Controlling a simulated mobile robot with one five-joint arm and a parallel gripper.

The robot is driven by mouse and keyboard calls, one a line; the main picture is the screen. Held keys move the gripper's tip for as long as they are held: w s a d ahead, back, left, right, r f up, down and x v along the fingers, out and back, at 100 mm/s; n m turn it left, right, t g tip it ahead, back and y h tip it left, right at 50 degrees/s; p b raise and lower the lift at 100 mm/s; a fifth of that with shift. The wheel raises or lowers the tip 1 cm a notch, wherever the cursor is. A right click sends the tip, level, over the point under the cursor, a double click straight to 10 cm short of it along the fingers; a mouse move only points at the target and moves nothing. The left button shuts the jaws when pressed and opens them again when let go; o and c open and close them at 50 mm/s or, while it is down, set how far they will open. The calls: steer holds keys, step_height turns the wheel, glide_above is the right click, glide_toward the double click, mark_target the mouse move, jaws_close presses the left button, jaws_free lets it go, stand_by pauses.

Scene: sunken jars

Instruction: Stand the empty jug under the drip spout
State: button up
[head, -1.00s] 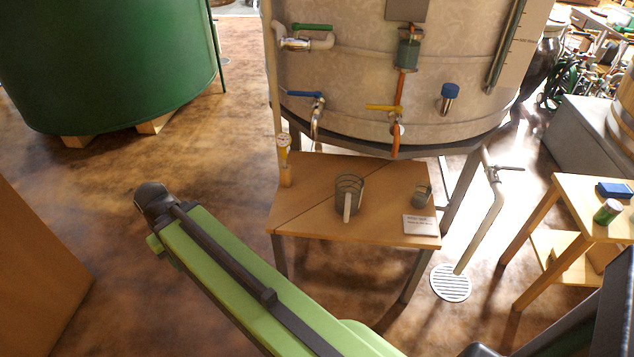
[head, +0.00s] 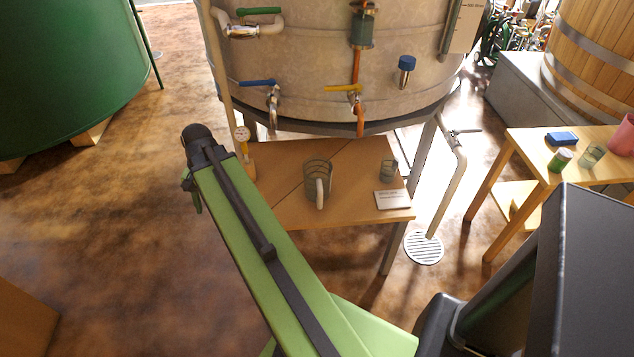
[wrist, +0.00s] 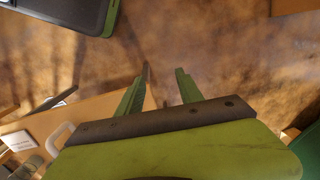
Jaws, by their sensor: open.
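A see-through grey jug (head: 318,173) with a pale handle stands upright on the small wooden table (head: 280,209) below the tank. Its handle faces me. A tap with a yellow lever and an orange spout (head: 360,121) and a tap with a blue lever (head: 273,97) hang from the tank above the table's back; I cannot tell which is the drip spout. The jug is in front of both. My gripper (wrist: 163,72) is open and empty in the wrist view, over the floor, with the pale jug handle (wrist: 58,138) at left. In the head view my arm's end is left of the jug.
A small glass (head: 389,169) and a white card (head: 391,200) are right of the jug. A drainpipe (head: 456,185) ends over a floor drain (head: 424,248). Another table (head: 519,150) is at right.

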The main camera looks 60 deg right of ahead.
steer(key=s+d+m+t, duration=0.1)
steer(key=s+d+m, duration=0.3)
steer(key=d, duration=0.3)
steer(key=s+d+m, duration=0.4)
steer(key=d, duration=0.3)
steer(key=m+t, duration=0.3)
steer(key=m, duration=0.9)
glide_toward(322, 199)
steer(key=b+x, duration=0.3)
steer(key=b, duration=0.2)
steer(key=b+x, duration=0.4)
steer(key=b, duration=0.1)
steer(key=d+b+x, duration=0.1)
steer(key=b+x, duration=0.3)
steer(key=b, duration=0.2)
steer(key=shift+a+f, duration=0.1)
steer(key=shift+f, duration=0.2)
steer(key=shift+r, duration=0.2)
steer(key=shift+c, duration=0.4)
jaws_close()
